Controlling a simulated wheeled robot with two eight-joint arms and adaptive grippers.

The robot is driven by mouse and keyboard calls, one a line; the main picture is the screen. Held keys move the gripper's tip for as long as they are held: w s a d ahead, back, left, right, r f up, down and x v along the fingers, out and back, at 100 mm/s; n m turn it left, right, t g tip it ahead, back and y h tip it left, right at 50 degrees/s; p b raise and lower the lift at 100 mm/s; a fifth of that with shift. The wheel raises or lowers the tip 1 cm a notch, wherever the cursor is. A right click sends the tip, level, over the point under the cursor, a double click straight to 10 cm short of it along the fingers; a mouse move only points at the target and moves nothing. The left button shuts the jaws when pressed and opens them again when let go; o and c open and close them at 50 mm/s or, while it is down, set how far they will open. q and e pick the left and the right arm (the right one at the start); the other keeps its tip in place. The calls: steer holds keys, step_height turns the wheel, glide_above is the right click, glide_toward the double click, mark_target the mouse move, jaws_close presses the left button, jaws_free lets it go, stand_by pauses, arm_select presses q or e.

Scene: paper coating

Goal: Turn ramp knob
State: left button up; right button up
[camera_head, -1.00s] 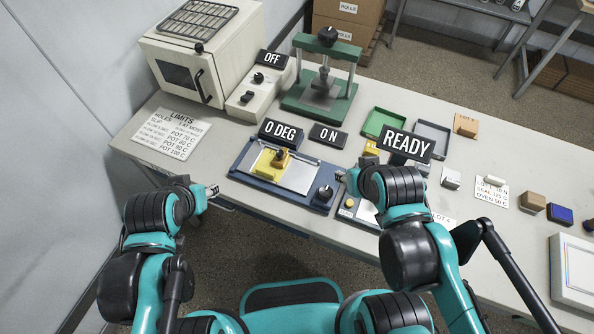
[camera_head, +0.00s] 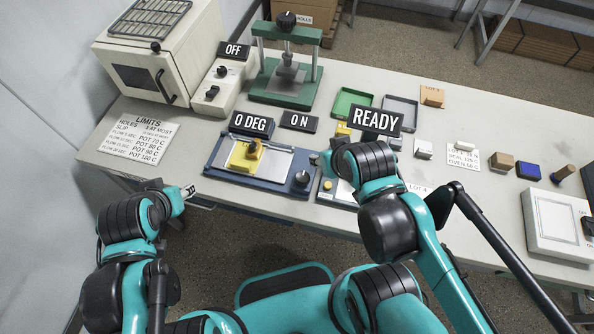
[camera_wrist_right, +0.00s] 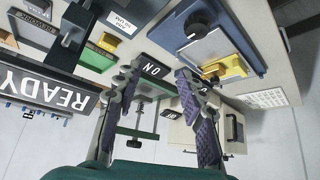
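The ramp is a blue-framed plate (camera_head: 222,174) with a yellow block (camera_head: 245,157) on it. A black round knob (camera_head: 302,177) sits at its right front corner, below the "0 DEG" sign (camera_head: 251,124). The knob also shows in the right wrist view (camera_wrist_right: 198,24), beyond the fingertips. My right gripper (camera_wrist_right: 160,72) is open and empty in that view, its fingers apart in front of the "0 N" sign. In the head view it is near the knob's right, mostly hidden by my arm. My left gripper (camera_head: 188,191) is at the table's front edge, left of the ramp, too small to read.
A green press (camera_head: 284,97), a control box (camera_head: 211,98) with an "OFF" sign and an oven (camera_head: 142,75) stand behind the ramp. The "READY" sign (camera_head: 376,120) stands right of it. Trays, blocks and a white framed panel (camera_head: 537,228) lie further right.

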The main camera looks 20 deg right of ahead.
stand_by(0.4)
steer(key=o, duration=0.4)
steer(key=n+g+p, duration=0.4)
steer(key=g, duration=0.2)
glide_above(302, 176)
steer(key=shift+d+f, duration=0.2)
steer(key=shift+f, duration=0.25)
steer(key=shift+d+f, duration=0.2)
steer(key=shift+f, duration=0.25)
steer(key=shift+a+f+n+g, duration=0.35)
steer(key=shift+f+n+g, duration=0.15)
steer(key=shift+n, duration=0.1)
step_height(302, 176, down, 8)
steer(key=b, duration=0.3)
steer(key=c, duration=1.2)
